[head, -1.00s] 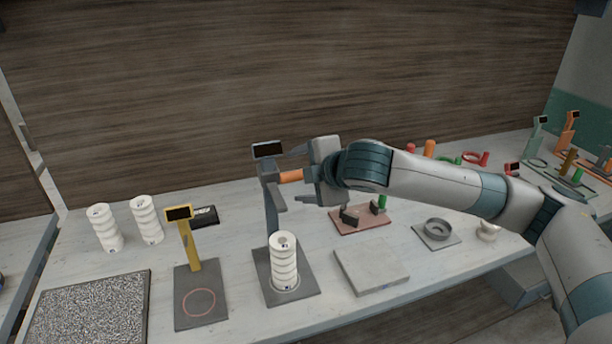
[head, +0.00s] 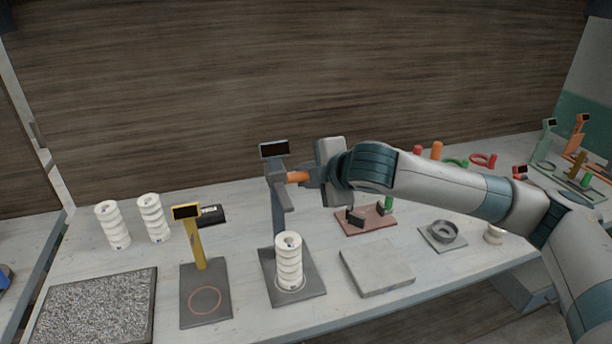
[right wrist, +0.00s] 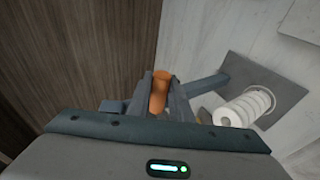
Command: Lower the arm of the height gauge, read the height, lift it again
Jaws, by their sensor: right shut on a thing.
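The height gauge (head: 276,195) stands on a dark base plate with a dark display at its top. A white ribbed insulator (head: 288,262) stands upright on its base, below the gauge's arm. The arm is above the insulator's top, apart from it. My right gripper (head: 306,178) is shut on the gauge's orange handle (head: 294,178). In the right wrist view the handle (right wrist: 160,92) sits between the two fingers, with the insulator (right wrist: 243,107) lying to the right in the picture. The display shows no readable number. My left gripper is not in view.
A yellow gauge (head: 196,238) stands on a plate to the left, with two more white insulators (head: 113,224) behind. A speckled mat (head: 95,308) lies front left. A grey slab (head: 377,267), a red-brown fixture plate (head: 366,222) and a ring on a plate (head: 442,235) are to the right.

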